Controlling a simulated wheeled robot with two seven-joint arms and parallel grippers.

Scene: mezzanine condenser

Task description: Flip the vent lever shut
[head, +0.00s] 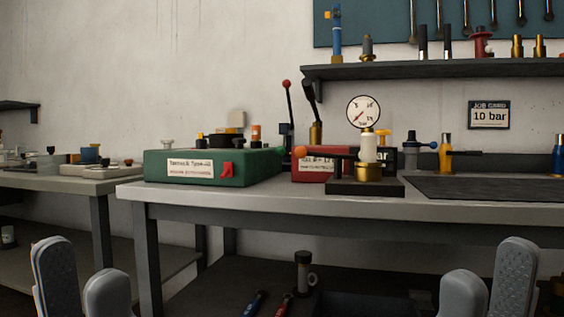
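A small stand with a dark base (364,187), brass and pale body and a round dial gauge (363,112) sits near the table's front edge. A dark lever with an orange knob (300,152) sticks out to the left from it, roughly level. Behind stands an upright dark lever with a red ball (287,84), next to another tilted dark handle (310,93). No label shows which is the vent lever. My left gripper (80,256) and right gripper (488,256) are low in front of the table, open and empty, touching nothing.
A green case (212,167) with a red latch stands left of the gauge stand, a red case (313,170) behind it. A dark mat (485,187) lies to the right. A wall shelf (440,72) holds several tools. A job card (489,115) reads 10 bar.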

